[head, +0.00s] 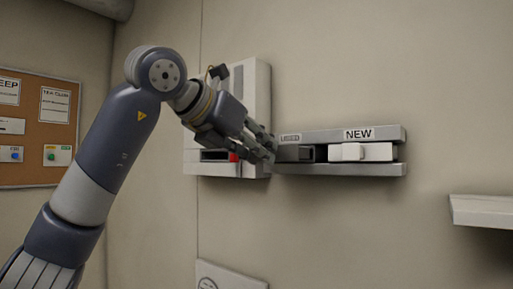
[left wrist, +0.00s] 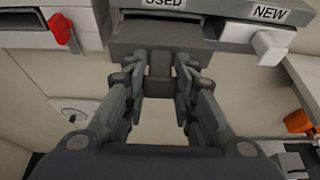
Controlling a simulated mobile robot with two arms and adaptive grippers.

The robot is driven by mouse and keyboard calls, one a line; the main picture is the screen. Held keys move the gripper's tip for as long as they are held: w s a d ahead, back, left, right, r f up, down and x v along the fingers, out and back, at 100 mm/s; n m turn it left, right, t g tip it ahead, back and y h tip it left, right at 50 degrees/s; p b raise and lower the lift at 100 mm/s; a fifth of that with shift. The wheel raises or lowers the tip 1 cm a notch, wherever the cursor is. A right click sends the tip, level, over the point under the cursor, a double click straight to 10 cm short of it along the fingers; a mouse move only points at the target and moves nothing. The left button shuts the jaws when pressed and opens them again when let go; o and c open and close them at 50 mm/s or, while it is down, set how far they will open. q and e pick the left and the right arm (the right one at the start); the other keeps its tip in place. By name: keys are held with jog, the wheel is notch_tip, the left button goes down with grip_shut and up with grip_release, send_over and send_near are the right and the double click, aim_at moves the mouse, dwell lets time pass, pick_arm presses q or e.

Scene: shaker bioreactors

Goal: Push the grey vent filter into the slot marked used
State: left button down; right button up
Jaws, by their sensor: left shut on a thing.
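The grey vent filter (head: 296,153) is at the slot under the label USED, in the left part of the wall rack (head: 390,134). In the left wrist view its grey body (left wrist: 160,34) sits below the USED label, and its narrow grip (left wrist: 160,66) points toward me. My left gripper (head: 268,148) is at the left end of the rack; in the left wrist view its fingers (left wrist: 160,72) are on both sides of the grip, shut on it. How deep the filter sits is hard to tell. My right gripper is not in view.
A white filter (head: 362,152) sits in the slot marked NEW, just right of the grey one. A white wall unit (head: 257,92) with a red lever (left wrist: 61,30) stands close on the left. A white shelf (head: 485,210) is at the right.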

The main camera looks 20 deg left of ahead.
pick_arm(q)
jog(key=shift+w, duration=0.15)
dwell(0.5)
jog(key=shift+w+d+p, duration=0.2)
jog(key=shift+w+p, duration=0.2)
dwell(0.7)
jog(key=shift+w+d+p, duration=0.2)
jog(key=shift+w+p, duration=0.2)
jog(key=shift+w, duration=0.2)
dwell(0.3)
jog(key=shift+w, duration=0.1)
dwell(0.5)
jog(key=shift+w+d+p, duration=0.35)
jog(key=shift+w+p, duration=0.3)
jog(key=shift+w, duration=0.15)
dwell(0.8)
jog(key=shift+w+d+p, duration=0.2)
jog(key=shift+w+p, duration=0.15)
jog(key=shift+w, duration=0.2)
jog(key=shift+w+d+p, duration=0.2)
jog(key=shift+w+p, duration=0.15)
jog(key=shift+w, duration=0.2)
dwell(0.9)
jog(key=c, duration=1.2)
grip_release()
